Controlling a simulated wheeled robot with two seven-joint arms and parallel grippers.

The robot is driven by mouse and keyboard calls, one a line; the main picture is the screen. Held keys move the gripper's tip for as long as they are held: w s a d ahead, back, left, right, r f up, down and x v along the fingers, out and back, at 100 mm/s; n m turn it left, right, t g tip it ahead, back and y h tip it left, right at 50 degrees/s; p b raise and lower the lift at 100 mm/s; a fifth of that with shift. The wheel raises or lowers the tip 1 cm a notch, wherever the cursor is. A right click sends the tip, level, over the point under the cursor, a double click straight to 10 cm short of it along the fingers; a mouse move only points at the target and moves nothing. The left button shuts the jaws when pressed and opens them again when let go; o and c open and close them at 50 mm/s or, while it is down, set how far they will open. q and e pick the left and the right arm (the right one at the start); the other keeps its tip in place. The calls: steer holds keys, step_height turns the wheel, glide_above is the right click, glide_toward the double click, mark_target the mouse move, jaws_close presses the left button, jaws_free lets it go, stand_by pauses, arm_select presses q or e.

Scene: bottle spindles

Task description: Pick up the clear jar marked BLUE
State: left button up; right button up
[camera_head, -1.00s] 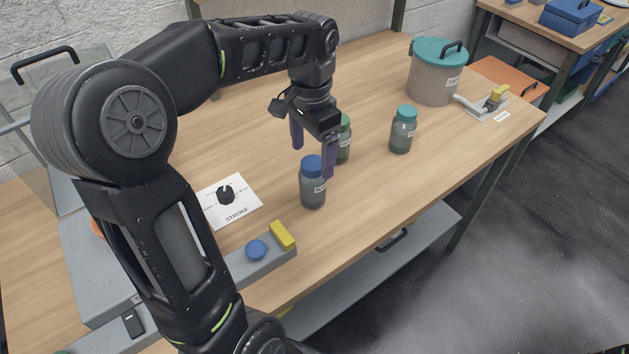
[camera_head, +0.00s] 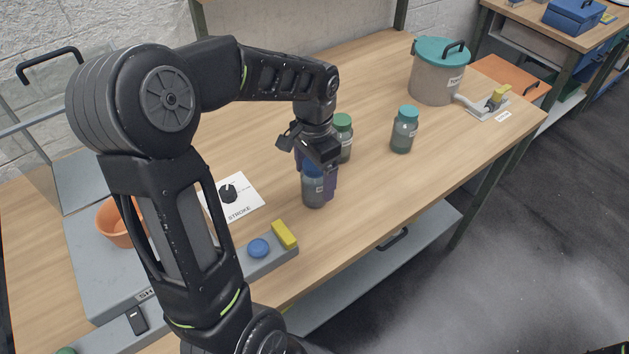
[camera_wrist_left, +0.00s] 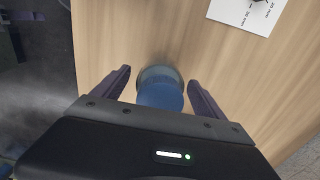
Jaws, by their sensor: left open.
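The clear jar with a blue lid (camera_head: 313,190) stands upright on the wooden table, with a label on its side too small to read here. My left gripper (camera_head: 316,178) has come down over it from above, its purple fingers on either side. In the left wrist view the jar's blue lid (camera_wrist_left: 160,94) sits between the two open fingers (camera_wrist_left: 160,88), with a gap on each side. A green-lidded jar (camera_head: 343,140) stands just behind the gripper, and a teal-lidded jar (camera_head: 404,130) stands farther right.
A grey box with a blue button (camera_head: 258,248) and a yellow block (camera_head: 284,234) lies in front left. A STROKE dial card (camera_head: 240,202) is left of the jar.

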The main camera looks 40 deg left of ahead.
arm_select(q)
steer(key=shift+f, duration=0.2)
steer(key=shift+c, duration=0.2)
jaws_close()
stand_by(0.9)
